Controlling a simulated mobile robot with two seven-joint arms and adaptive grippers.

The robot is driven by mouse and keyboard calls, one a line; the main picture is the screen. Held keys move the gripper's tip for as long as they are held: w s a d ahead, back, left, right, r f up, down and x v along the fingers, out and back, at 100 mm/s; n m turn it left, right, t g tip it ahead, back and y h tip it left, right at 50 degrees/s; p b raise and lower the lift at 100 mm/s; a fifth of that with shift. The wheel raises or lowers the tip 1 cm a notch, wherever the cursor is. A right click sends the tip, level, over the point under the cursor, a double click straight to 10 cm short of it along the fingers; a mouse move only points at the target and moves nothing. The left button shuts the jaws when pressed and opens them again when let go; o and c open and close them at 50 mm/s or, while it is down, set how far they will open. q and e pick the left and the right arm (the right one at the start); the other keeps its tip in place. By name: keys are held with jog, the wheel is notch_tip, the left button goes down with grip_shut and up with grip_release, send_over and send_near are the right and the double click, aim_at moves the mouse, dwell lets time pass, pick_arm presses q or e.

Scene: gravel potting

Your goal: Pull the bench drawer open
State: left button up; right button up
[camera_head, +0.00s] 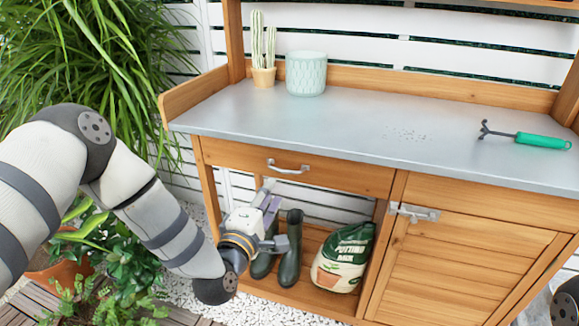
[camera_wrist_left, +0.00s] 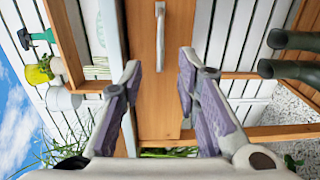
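The bench drawer (camera_head: 345,177) is a wooden front under the grey worktop, and it looks closed, flush with the frame. Its silver handle (camera_head: 288,168) is on the front. In the left wrist view the handle (camera_wrist_left: 160,22) lies ahead, between the lines of the two fingers, on the wooden drawer front (camera_wrist_left: 146,75). My left gripper (camera_head: 268,193) is below and left of the handle in the head view, apart from it. In the left wrist view its purple-padded fingers (camera_wrist_left: 160,66) are spread with nothing between them. My right gripper is not in view.
On the worktop (camera_head: 350,125) stand a cactus pot (camera_head: 263,77) and a pale green pot (camera_head: 306,75); a green-handled hand rake (camera_head: 543,141) lies right. Below are dark boots (camera_head: 290,255), a potting mix bag (camera_head: 342,262) and a latched cabinet door (camera_head: 455,270). Plants are at left.

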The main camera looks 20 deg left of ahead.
aim_at(284, 170)
pick_arm(q)
jog(key=w, duration=0.3)
jog(key=w+b, duration=0.1)
jog(key=w, duration=0.5)
jog(key=shift+w+d+f, duration=0.2)
jog(key=shift+w+f, duration=0.05)
jog(key=shift+w, duration=0.4)
grip_shut()
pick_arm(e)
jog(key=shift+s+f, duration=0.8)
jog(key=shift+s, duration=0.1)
